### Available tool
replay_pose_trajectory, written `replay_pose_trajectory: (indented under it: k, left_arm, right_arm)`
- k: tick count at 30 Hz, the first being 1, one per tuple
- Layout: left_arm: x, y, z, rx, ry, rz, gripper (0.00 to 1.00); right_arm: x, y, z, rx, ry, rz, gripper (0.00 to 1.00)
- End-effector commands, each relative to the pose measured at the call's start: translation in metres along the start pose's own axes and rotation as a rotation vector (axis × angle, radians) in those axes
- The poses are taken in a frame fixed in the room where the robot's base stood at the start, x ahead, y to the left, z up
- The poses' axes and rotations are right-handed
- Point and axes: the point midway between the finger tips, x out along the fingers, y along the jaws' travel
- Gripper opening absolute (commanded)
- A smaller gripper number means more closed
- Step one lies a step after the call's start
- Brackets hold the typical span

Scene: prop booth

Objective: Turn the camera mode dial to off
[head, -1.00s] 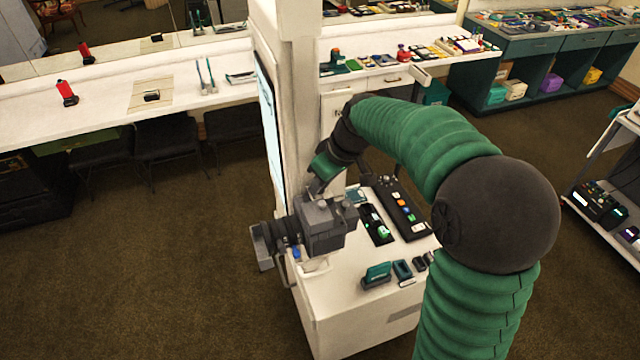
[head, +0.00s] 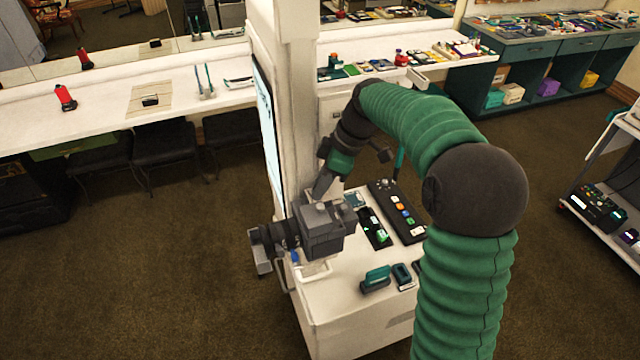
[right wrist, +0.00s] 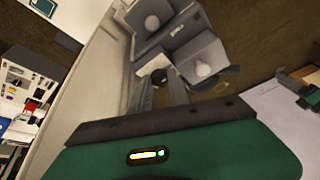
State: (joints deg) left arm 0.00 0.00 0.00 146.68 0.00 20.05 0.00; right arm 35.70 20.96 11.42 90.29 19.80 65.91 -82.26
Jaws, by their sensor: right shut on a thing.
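A grey camera (head: 325,240) with a dark lens (head: 272,238) pointing left is mounted at the left side of a white cart (head: 350,310). It also shows in the right wrist view (right wrist: 185,45), with round pale knobs on its blocky body. My right gripper (head: 318,192) comes down on the camera's top from above. In the right wrist view its fingers (right wrist: 163,88) close around a small pale part, which I take as the mode dial (right wrist: 155,67). The dial's marking is hidden or too small to read. My left gripper is not in view.
A black button panel (head: 398,210) and small teal-and-black items (head: 376,278) lie on the cart right of the camera. A white column with a screen (head: 268,125) rises close behind the gripper. A long white counter (head: 105,105) runs behind.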

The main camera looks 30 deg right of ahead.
Motion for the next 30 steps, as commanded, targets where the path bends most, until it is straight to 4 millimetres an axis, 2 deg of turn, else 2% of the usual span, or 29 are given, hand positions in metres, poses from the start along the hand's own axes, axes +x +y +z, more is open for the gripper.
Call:
replay_pose_trajectory:
  k: [13,14,18,30]
  left_arm:
    - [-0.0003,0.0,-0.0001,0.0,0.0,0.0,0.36]
    - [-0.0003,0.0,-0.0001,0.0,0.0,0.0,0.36]
    - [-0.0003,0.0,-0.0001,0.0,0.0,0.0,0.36]
    - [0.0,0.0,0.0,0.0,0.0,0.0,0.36]
  right_arm:
    - [-0.0012,0.0018,-0.0008,-0.009,0.001,0.003,0.0]
    - [-0.0012,0.0018,-0.0008,-0.009,0.001,0.003,0.26]
    - [-0.0008,0.0012,-0.0007,-0.009,0.001,0.001,0.44]
    - [0.0004,-0.0009,0.0004,-0.008,-0.001,-0.005,0.44]
